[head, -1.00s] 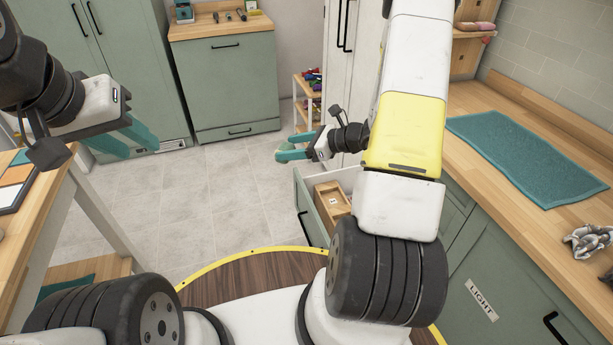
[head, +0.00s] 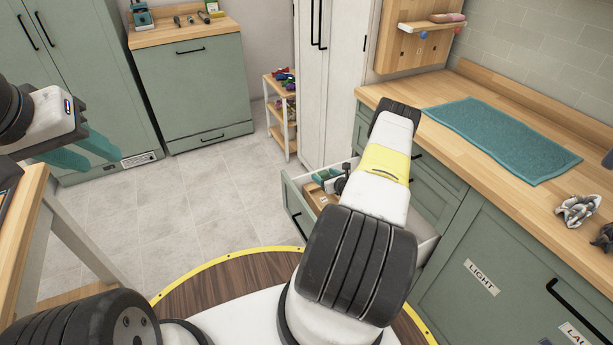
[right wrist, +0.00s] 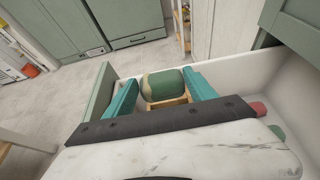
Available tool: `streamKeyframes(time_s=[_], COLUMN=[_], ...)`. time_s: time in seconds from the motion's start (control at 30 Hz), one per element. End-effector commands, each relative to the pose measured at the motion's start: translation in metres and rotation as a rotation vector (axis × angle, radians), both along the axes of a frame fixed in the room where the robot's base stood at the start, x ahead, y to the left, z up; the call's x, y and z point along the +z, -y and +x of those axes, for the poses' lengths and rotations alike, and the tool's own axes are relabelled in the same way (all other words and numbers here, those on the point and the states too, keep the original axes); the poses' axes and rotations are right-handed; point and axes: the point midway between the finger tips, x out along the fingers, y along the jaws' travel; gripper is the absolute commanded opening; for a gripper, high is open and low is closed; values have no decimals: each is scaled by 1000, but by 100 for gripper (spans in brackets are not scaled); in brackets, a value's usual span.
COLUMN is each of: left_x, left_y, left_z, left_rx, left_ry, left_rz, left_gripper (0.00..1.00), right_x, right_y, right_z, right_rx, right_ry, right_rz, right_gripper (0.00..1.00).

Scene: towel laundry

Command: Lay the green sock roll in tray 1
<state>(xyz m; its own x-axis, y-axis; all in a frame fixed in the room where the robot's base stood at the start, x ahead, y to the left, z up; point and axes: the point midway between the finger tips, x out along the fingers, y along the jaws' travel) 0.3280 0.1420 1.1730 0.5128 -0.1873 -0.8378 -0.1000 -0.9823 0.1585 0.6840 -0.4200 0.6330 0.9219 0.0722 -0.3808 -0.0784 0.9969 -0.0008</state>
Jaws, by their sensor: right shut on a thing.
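The green sock roll (right wrist: 163,85) is between the teal fingers of my right gripper (right wrist: 160,77) in the right wrist view. The gripper is shut on it. A wooden tray (right wrist: 168,103) shows just under and behind the roll, inside the open drawer; whether the roll touches it I cannot tell. In the head view the tray (head: 312,189) is partly hidden by my right arm, and its label is too small to read. My left gripper (head: 84,158) is open and empty at the far left, away from the drawer.
The open drawer (head: 292,198) has raised walls around the right gripper. A red roll (right wrist: 258,108) and another green roll (right wrist: 277,131) lie at its right side in the wrist view. The counter (head: 500,215) holds a teal towel (head: 505,138) and crumpled cloths (head: 578,209).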

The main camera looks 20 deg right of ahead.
Motion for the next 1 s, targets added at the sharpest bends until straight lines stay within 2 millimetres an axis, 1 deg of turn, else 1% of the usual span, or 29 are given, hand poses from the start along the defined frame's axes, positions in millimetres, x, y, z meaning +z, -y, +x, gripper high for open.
streamKeyframes(time_s=[0.03, 0.2, 0.37, 0.5, 0.6, 0.7, 1.0], left_x=[0, 0, 0, 0, 0, 0, 0], left_y=[0, 0, 0, 0, 0, 0, 0], left_z=[0, 0, 0, 0, 0, 0, 0], left_rx=[0, 0, 0, 0, 0, 0, 0], left_ry=[0, 0, 0, 0, 0, 0, 0], left_rz=[0, 0, 0, 0, 0, 0, 0], left_gripper=[36, 36, 36, 36, 36, 36, 36], right_x=[-12, -42, -56, -77, -89, -94, -95], right_y=[0, -1, -1, -2, -1, 0, 0], right_z=[-1, -1, -1, -1, -1, -1, -1], right_rx=[-3, -1, 0, 1, 0, 0, 0], right_ry=[-3, -2, -2, -3, -2, -1, -1], right_rz=[2, 0, 0, 1, 0, 0, 1], right_gripper=[26, 26, 26, 26, 26, 26, 26])
